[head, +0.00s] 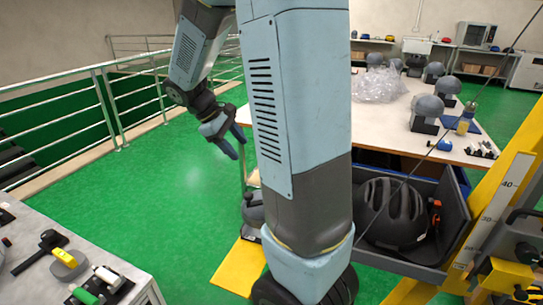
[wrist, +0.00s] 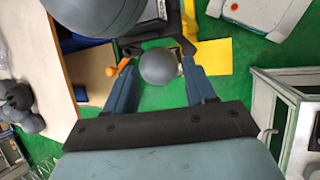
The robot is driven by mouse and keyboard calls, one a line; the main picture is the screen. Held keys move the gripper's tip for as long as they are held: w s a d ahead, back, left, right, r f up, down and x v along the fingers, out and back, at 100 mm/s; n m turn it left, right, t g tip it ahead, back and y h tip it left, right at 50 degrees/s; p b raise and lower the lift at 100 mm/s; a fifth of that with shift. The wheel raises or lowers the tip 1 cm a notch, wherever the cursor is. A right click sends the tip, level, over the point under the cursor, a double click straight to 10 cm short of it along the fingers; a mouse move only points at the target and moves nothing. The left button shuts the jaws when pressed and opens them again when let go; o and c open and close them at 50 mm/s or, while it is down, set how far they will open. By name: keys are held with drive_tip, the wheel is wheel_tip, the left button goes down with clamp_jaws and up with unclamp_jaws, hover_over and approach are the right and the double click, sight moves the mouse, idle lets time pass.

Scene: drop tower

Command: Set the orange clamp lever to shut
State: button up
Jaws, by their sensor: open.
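An orange lever (wrist: 124,65) with a round end shows in the wrist view, by the tip of the left finger and left of a grey ball-shaped form (wrist: 158,67). I cannot tell whether the lever stands open or shut. My gripper (wrist: 158,70) is open and empty; the grey form appears between its fingers, apparently beyond them. In the head view my gripper (head: 236,146) hangs in the air left of my large arm link. I cannot make out the lever there; my arm may hide it.
A yellow plate (head: 240,268) lies on the green floor, with a grey form (head: 253,209) above it. A worktable (head: 390,125) holds several grey headforms. A dark bin (head: 398,258) holds a black helmet (head: 391,212). A yellow scaled post (head: 492,215) stands right; a tool bench (head: 35,270) is left.

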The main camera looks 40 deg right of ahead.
drive_tip(key=w+d+f+n+g+h, duration=0.1)
drive_tip(key=w+d+f+n+h, duration=0.4)
drive_tip(key=w+f, duration=0.35)
drive_tip(key=w+d+f+n+g+h, duration=0.1)
drive_tip(key=w+d+f+n+h, duration=0.25)
drive_tip(key=w+f+h, duration=0.45)
drive_tip(key=shift+n+y, duration=0.55)
drive_tip(key=shift+y, duration=0.15)
drive_tip(key=x, duration=0.9)
drive_tip(key=f+x, duration=0.1)
drive_tip(key=x, duration=0.3)
drive_tip(key=shift+s+d, duration=0.1)
drive_tip(key=shift+s, duration=0.2)
drive_tip(key=shift+c, duration=0.2)
